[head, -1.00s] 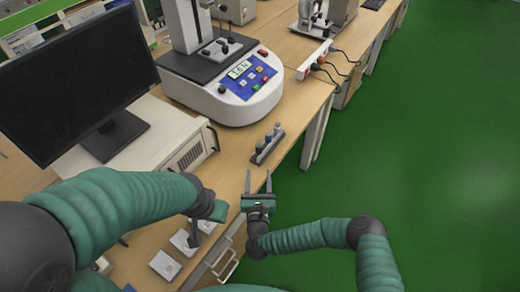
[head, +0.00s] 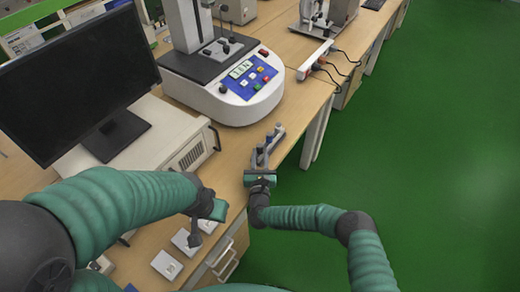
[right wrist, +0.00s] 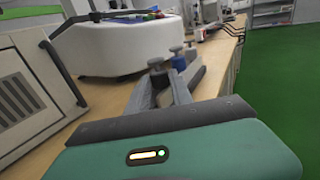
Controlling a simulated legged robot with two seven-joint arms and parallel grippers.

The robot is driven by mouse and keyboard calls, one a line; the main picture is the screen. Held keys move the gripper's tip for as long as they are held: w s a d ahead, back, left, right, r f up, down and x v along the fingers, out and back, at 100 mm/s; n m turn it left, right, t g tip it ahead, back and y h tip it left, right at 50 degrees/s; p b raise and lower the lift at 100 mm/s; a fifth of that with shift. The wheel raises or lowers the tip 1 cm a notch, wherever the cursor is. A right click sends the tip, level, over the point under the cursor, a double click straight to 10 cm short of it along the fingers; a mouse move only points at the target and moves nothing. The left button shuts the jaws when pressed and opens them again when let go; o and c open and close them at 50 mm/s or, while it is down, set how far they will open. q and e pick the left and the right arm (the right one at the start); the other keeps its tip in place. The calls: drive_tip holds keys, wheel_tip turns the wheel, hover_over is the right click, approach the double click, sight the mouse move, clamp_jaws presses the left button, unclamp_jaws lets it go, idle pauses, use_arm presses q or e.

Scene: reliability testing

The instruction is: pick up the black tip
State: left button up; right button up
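The black tip (right wrist: 157,66) is a small dark-capped piece standing at the near end of a small grey rack (right wrist: 195,70) in the right wrist view. My right gripper (right wrist: 160,78) has its two grey fingers apart, one on each side of this near piece. I cannot tell whether they touch it. In the head view the right gripper (head: 260,152) reaches over the near end of the rack (head: 277,134), hiding the black tip there. My left gripper (head: 195,234) hangs low over the bench at left; its fingers are too unclear to read.
A blue-capped piece (right wrist: 178,58) and a grey one (right wrist: 190,51) stand behind in the rack. A white tester (head: 232,92) is beyond it, a white cabinet (head: 180,145) to the left. White square pieces (head: 166,264) lie near the left gripper. The bench edge is close on the right.

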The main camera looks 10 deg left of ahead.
clamp_jaws()
drive_tip(key=shift+r, duration=0.1)
